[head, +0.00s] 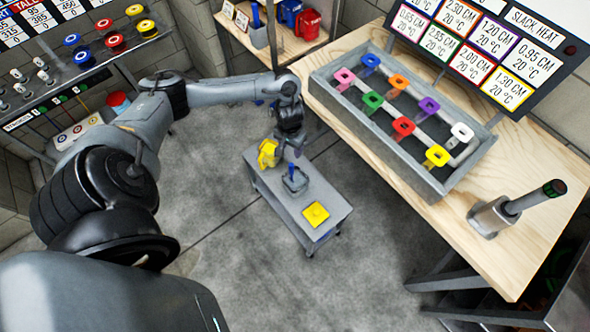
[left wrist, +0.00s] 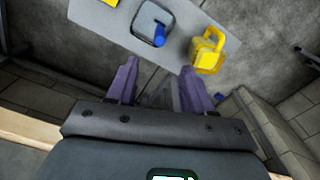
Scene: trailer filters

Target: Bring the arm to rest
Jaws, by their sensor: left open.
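My left arm comes in from the left of the head view and bends down over a small grey cart (head: 322,212). My left gripper (head: 290,155) hangs above the cart's far end. In the left wrist view my left gripper (left wrist: 158,85) is open, its two purple fingers apart with nothing between them. A yellow jug-like item (head: 268,153) is beside the gripper at the cart's far end; it also shows in the left wrist view (left wrist: 208,52). A grey container with a blue part (head: 295,182) stands on the cart. My right gripper is not in view.
A wooden bench (head: 520,240) on the right bears a grey tray (head: 420,182) with several coloured square-topped pieces and a grey lever with a black grip (head: 525,202). A yellow square (head: 316,214) lies on the cart. A shelf (head: 290,45) stands behind. Bare floor surrounds the cart.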

